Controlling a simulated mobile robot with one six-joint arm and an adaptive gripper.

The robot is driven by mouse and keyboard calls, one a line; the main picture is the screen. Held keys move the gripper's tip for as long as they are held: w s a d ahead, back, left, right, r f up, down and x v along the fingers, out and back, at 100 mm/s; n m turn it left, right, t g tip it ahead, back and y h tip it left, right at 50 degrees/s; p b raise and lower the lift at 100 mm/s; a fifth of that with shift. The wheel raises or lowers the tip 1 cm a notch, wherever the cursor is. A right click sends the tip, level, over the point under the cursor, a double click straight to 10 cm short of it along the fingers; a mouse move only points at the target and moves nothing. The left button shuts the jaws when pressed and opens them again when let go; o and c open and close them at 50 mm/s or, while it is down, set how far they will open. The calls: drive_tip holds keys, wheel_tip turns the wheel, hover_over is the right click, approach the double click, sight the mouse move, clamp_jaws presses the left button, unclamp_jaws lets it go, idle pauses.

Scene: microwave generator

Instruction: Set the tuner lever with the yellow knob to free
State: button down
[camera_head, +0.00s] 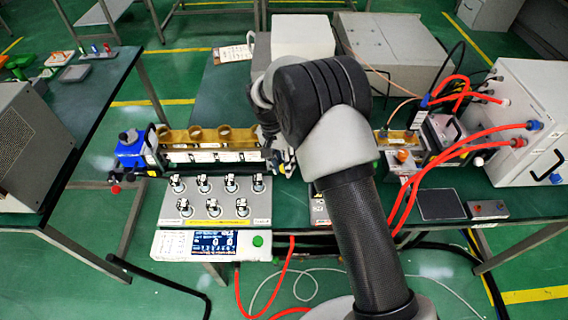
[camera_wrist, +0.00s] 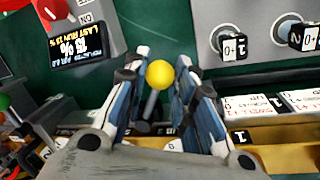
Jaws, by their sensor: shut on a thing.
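The yellow knob (camera_wrist: 159,74) shows in the wrist view at the top of a thin grey lever rod (camera_wrist: 151,103). My gripper (camera_wrist: 163,62) has its two blue-and-grey fingers on either side of the knob and rod, and is shut on the lever. The lever's base is partly hidden by the gripper body. White label plates (camera_wrist: 262,106) with small print lie to the right of the fingers; I cannot read a free mark. In the head view, my arm hides the knob and most of the gripper.
A grey panel with several black-and-white switches (camera_head: 203,184) stands in front of the brass waveguide (camera_head: 240,133) in the head view. A small display (camera_wrist: 72,45) shows upper left in the wrist view. Red cables (camera_head: 436,150) and a white cabinet (camera_head: 530,110) are at the right.

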drive_tip(key=c, duration=1.3)
unclamp_jaws()
drive_tip(key=shift+w+r, duration=0.1)
wheel_tip(320, 180, up, 12)
drive_tip(key=a, duration=0.2)
drive_tip(key=shift+w+f, duration=0.2)
drive_tip(key=shift+w, duration=0.2)
